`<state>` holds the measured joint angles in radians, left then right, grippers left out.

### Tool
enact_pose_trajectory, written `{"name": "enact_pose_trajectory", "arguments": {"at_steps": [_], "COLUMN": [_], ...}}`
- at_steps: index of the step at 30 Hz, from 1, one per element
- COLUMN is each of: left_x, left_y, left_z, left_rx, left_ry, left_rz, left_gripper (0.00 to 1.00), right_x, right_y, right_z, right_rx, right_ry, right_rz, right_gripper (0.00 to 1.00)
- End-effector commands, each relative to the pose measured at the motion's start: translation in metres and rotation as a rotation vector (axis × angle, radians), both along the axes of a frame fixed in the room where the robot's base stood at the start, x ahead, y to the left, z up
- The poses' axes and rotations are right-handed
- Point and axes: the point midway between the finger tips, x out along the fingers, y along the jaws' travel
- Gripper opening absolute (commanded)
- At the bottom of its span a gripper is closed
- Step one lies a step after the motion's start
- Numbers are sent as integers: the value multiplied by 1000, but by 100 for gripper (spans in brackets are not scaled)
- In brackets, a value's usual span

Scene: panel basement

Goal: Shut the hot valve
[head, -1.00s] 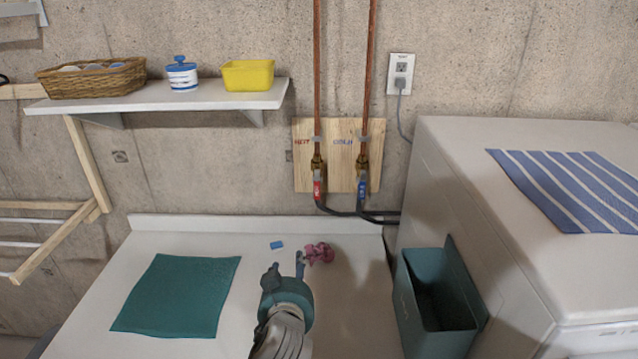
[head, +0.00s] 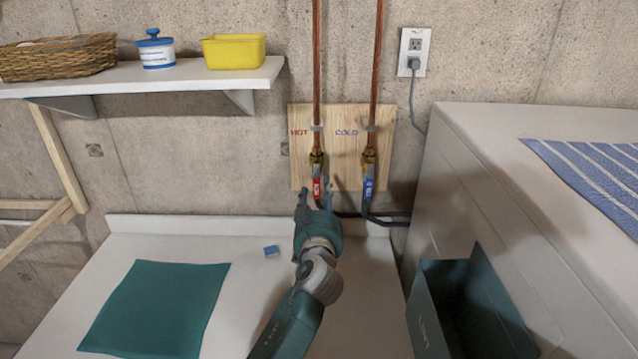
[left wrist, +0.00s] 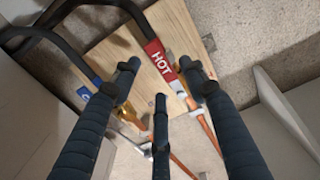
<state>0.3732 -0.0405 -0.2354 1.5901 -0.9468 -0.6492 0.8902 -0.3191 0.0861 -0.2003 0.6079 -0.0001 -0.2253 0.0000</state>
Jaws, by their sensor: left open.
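The hot valve (head: 317,187) has a red lever pointing down, in line with its copper pipe, on a wooden board under the word HOT. In the left wrist view its red lever marked HOT (left wrist: 161,59) lies ahead of the fingertips, between the two outer fingers. My left gripper (head: 316,200) is open and empty just in front of and below the lever; it also shows in the left wrist view (left wrist: 162,80). I cannot tell whether a finger touches the lever. My right gripper is not in view.
The cold valve (head: 368,187) with a blue lever is close on the right. Dark hoses (head: 385,220) run below. A teal bin (head: 432,310) and a white machine (head: 480,190) stand right. A shelf (head: 180,88) is upper left. A green cloth (head: 155,310) lies on the counter.

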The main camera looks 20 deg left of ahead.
Motion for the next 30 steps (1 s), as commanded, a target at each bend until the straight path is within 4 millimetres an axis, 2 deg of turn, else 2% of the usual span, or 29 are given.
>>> {"name": "enact_pose_trajectory", "arguments": {"at_steps": [3, 10, 19, 20, 26, 30], "left_x": [19, 37, 39, 39, 39, 39], "left_y": [6, 11, 12, 12, 12, 12], "left_z": [2, 0, -1, -1, -1, -1], "left_rx": [3, -1, -1, -1, 0, 0], "left_ry": [2, 2, 1, 1, 1, 1], "left_rz": [2, 1, 1, 1, 1, 1], "left_gripper": [44, 44, 44, 42, 2, 0], "right_x": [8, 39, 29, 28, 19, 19], "right_y": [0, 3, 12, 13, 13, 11], "right_z": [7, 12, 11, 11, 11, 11], "right_rx": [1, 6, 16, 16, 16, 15], "right_ry": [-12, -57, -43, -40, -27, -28], "right_rz": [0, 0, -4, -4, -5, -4], "right_gripper": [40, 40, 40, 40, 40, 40]}}
